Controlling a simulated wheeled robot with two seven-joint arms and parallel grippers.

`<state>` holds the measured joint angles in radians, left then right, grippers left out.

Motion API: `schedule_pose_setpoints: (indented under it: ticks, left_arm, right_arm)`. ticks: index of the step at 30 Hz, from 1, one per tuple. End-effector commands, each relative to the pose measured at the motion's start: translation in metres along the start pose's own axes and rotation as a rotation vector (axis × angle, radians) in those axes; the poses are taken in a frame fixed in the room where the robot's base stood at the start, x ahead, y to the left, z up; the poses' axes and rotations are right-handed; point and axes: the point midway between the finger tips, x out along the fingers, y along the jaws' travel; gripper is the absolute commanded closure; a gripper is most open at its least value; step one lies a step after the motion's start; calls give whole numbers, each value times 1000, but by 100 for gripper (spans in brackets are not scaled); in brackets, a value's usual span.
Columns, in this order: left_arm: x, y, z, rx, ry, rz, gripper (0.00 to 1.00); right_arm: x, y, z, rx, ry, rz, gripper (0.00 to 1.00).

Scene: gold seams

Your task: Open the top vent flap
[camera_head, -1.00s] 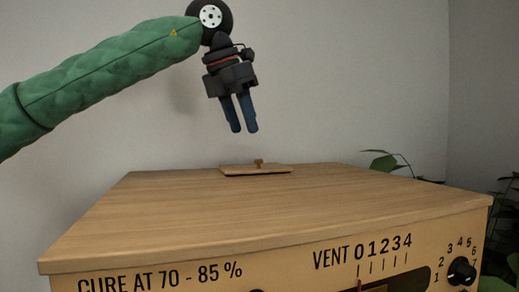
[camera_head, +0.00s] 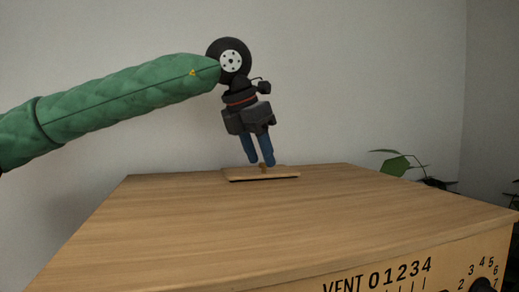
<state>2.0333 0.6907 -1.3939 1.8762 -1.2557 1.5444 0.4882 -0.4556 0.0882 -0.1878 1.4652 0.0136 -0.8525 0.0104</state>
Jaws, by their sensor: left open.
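The top vent flap (camera_head: 240,176) is a thin wooden plate lying flat near the back edge of the wooden cabinet top (camera_head: 230,215). A small brass-coloured knob (camera_head: 263,169) stands on the flap, partly hidden by my gripper. My left gripper (camera_head: 261,163) points down with its two blue fingers apart, their tips at the knob just above the flap. It is open; I cannot tell whether a finger touches the knob. My right gripper is not in view.
The cabinet front carries a printed vent scale (camera_head: 378,277) and a dark dial (camera_head: 483,286) at the lower right. A leafy plant (camera_head: 398,164) stands behind the right side. The cabinet top around the flap is clear.

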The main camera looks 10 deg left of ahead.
Motion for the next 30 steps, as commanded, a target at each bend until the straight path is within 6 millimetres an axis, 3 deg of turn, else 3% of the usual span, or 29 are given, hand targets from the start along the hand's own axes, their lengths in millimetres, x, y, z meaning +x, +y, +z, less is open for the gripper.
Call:
schedule_pose_setpoints:
  ticks: [11, 17, 30]
  left_arm:
    - [4, 0, 0, 0, 0, 0, 61]
    - [4, 0, 0, 0, 0, 0, 100]
    - [0, 3, 3, -22, 22, -52, 100]
  right_arm:
    - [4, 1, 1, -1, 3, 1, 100]
    - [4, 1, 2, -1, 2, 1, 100]
    - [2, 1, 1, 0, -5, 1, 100]
